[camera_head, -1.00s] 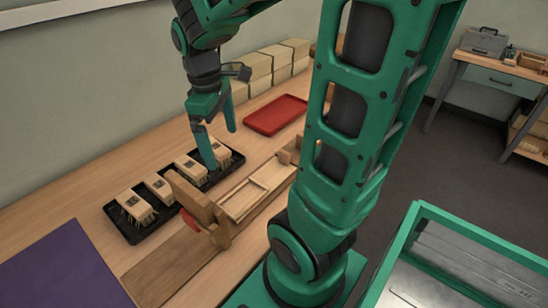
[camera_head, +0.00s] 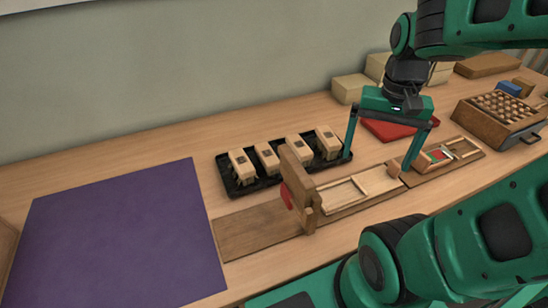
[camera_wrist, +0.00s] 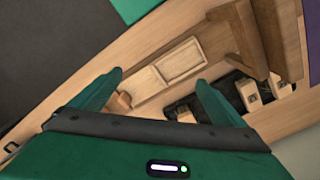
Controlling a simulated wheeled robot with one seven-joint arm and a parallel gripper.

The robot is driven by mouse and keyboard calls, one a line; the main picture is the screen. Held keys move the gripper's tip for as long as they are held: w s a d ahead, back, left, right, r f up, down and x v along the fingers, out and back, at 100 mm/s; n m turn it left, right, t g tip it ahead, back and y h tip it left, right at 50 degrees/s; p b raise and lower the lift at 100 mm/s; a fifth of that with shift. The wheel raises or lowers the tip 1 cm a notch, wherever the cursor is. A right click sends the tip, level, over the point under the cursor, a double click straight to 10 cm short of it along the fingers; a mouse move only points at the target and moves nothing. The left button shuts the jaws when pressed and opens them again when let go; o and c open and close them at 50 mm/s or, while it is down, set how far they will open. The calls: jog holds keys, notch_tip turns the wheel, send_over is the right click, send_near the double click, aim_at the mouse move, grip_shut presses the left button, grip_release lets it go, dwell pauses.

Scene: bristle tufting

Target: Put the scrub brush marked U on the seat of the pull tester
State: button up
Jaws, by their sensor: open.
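Several pale scrub brushes with dark marks stand in a row in a black tray (camera_head: 240,190); the rightmost brush (camera_head: 328,142) is nearest my gripper. The marks are too small to read, so I cannot tell which is U. The wooden pull tester (camera_head: 297,185) has an upright block with a red disc and a light framed bed (camera_head: 345,193) with nothing on it. My gripper (camera_head: 378,163) is open and empty, right of the tray, above the bench near the bed's right end. The wrist view shows the open fingers (camera_wrist: 160,80) over the bed, with the tray partly hidden at right.
A purple mat (camera_head: 115,235) covers the left of the bench. A red tray (camera_head: 385,129) lies behind my gripper. A small wooden frame (camera_head: 445,154) and a wooden block with pegs (camera_head: 500,112) are at right. Pale boxes (camera_head: 352,88) stand along the wall.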

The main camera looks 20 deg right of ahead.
jog(key=w+a+m, duration=0.4)
jog(key=w+a, duration=0.1)
jog(key=w, duration=0.8)
jog(key=m, duration=0.5)
send_over(268, 153)
notch_tip(268, 153, down, 5)
notch_tip(268, 153, down, 10)
jog(key=shift+f, duration=0.15)
jog(key=shift+c, duration=0.6)
jog(key=c, duration=0.9)
jog(key=shift+o, duration=0.2)
jog(key=shift+r, duration=0.2)
